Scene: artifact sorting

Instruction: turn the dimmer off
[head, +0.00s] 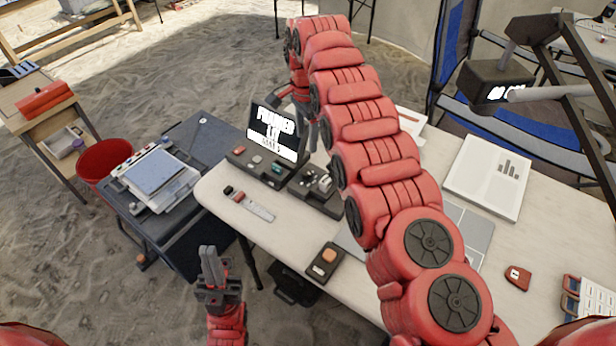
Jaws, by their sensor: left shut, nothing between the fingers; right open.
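I cannot tell for sure which thing is the dimmer. A dark box with levers and knobs (314,190) stands on the table beside a dark sign unit with a lit white panel (272,134); small coloured controls sit at that unit's front. A small dark box with an orange button (325,261) lies near the table's front edge. My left gripper (210,262) is shut and empty, pointing up over the sand, off the table's front edge. My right gripper (308,128) is open above the back of the lever box, right of the lit panel; my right arm partly hides it.
The pale table (560,240) bears a white flat case (487,177), a red tag (518,277) and a lamp (497,80). Small strip-like items (250,206) lie at its left. A dark side table (205,142) and a red bin (104,158) stand left.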

